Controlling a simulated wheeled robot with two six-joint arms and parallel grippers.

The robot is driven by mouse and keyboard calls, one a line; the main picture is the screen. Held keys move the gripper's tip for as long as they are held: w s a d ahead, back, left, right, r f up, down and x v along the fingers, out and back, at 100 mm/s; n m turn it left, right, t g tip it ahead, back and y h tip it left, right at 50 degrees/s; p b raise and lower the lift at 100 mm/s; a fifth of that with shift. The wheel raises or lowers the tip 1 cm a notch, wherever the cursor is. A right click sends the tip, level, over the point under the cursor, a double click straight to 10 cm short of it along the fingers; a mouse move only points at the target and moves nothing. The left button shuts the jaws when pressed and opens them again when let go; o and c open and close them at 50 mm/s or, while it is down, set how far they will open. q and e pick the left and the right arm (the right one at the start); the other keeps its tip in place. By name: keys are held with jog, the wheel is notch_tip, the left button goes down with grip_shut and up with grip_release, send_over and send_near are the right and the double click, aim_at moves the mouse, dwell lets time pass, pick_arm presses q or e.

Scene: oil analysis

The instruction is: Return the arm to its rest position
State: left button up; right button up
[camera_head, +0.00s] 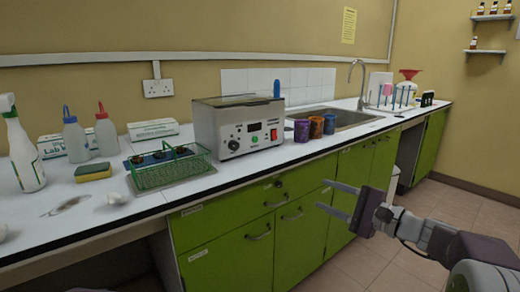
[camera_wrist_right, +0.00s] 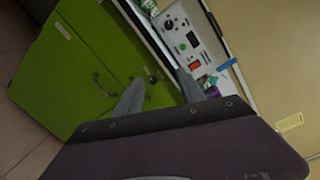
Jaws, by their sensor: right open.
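My right gripper (camera_head: 338,201) is open and empty in the head view. It hangs in the air in front of the green cabinet doors, below the counter edge, with its fingers pointing left. In the right wrist view the two fingers of my right gripper (camera_wrist_right: 160,92) are spread with nothing between them, and the green cabinet (camera_wrist_right: 75,75) and the counter lie beyond. My left gripper does not show in either view.
The white counter (camera_head: 255,163) bears a heating bath device (camera_head: 238,125), a green wire rack (camera_head: 172,170), several coloured cups (camera_head: 316,127), squeeze bottles (camera_head: 106,130) and a spray bottle (camera_head: 22,150). A sink (camera_head: 345,118) lies further right. The floor (camera_head: 470,208) at right looks clear.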

jog(key=s+a+r+n+g+p, duration=0.3)
jog(key=s+a+r+g+p, duration=0.35)
jog(key=a+r+p, duration=0.85)
jog(key=s+f+n+g+h+p, duration=0.25)
jog(key=s+p, duration=0.45)
jog(key=p, duration=0.5)
jog(key=s+d+f+n+g+h+p, duration=0.1)
jog(key=s+d+n+g+h+p, duration=0.35)
jog(key=s+p, duration=0.5)
pick_arm(q)
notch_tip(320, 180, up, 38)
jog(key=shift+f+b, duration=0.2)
jog(key=shift+b, duration=0.15)
pick_arm(e)
jog(key=s+d+f+n+t+h, duration=0.2)
jog(key=d+f+n+h, duration=0.1)
jog(key=d, duration=0.7)
jog(key=shift+d+f+n+h, duration=0.15)
jog(key=shift+f+n+h, duration=0.25)
jog(key=shift+f+h, duration=0.7)
